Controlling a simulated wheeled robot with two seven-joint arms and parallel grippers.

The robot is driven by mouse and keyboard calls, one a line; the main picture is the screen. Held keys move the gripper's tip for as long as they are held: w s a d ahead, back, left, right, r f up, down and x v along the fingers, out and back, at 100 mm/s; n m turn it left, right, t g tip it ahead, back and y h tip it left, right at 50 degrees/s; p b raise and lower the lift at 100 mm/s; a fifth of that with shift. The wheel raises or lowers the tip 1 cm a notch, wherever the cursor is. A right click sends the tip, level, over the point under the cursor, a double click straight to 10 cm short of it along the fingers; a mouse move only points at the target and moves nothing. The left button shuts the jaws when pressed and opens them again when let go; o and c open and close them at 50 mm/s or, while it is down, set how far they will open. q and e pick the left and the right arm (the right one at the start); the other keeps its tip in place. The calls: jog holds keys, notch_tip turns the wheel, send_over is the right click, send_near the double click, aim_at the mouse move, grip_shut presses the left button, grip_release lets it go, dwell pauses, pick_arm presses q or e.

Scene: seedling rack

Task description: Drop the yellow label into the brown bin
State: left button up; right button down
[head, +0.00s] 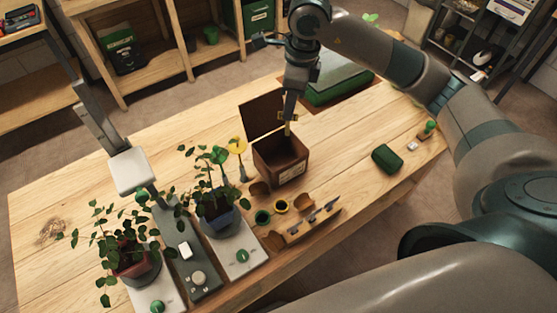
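The brown bin (281,158) stands near the middle of the table with its lid (262,115) tipped up at the back. My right gripper (289,122) points down over the bin's opening, near the back rim. A small dull-yellow piece, seemingly the yellow label (288,130), shows at its fingertips, and the fingers look shut on it. Its lower end is over the opening, and how deep it reaches is hard to tell. A round yellow marker (237,146) on a thin stem stands left of the bin.
Potted plants (217,213) and (137,262) stand on the left beside a grey control panel (187,255). Small pots (263,217) and a wooden tool holder (312,222) are in front of the bin. A green case (387,158) lies right. The table between bin and case is clear.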

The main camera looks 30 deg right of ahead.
aim_at(289, 123)
jog(key=shift+f+b, duration=0.95)
jog(key=shift+f, duration=1.85)
jog(key=c, duration=2)
grip_release()
jog(key=shift+r, duration=0.15)
jog(key=shift+r, duration=0.45)
notch_tip(289, 123, up, 16)
jog(key=s+d+b, duration=0.1)
jog(key=b, duration=0.2)
jog(key=shift+d, duration=0.35)
jog(key=shift+s+r, duration=0.1)
jog(key=shift+r, duration=0.05)
